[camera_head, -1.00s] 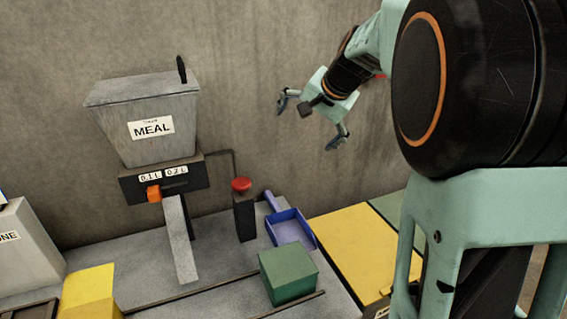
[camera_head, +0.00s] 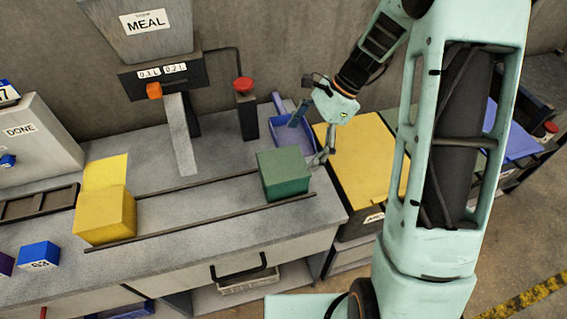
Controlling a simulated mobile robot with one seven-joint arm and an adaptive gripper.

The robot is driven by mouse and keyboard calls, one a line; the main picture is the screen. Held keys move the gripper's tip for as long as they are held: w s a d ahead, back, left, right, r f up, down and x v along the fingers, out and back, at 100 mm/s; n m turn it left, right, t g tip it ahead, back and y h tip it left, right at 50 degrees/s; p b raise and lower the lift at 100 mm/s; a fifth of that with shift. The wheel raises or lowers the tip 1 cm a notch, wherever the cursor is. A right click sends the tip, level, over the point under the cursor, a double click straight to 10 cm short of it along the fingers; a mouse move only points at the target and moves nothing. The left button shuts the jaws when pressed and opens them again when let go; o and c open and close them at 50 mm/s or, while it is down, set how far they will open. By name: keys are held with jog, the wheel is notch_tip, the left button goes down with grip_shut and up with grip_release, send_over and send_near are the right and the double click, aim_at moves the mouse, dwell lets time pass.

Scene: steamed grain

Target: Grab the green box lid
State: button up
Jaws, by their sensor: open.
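The green box (camera_head: 285,175) stands on the grey counter, between the dispenser chute and the yellow panel. Its top is a flat green face; I cannot make out a separate lid edge. I cannot tell whether that finger touches the box.
The red button post (camera_head: 246,110) and meal dispenser chute (camera_head: 180,135) stand to the left. A dark rail (camera_head: 200,222) runs along the counter. The yellow panel (camera_head: 362,160) is at right.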

aim_at(283, 163)
jog(key=x, duration=0.2)
jog(key=p+x, duration=0.1)
jog(key=x, duration=0.2)
jog(key=shift+a+r, duration=0.25)
jog(key=shift+a, duration=0.1)
jog(key=shift+a+f, duration=0.2)
jog(key=shift+f, duration=0.25)
jog(key=c, duration=1.2)
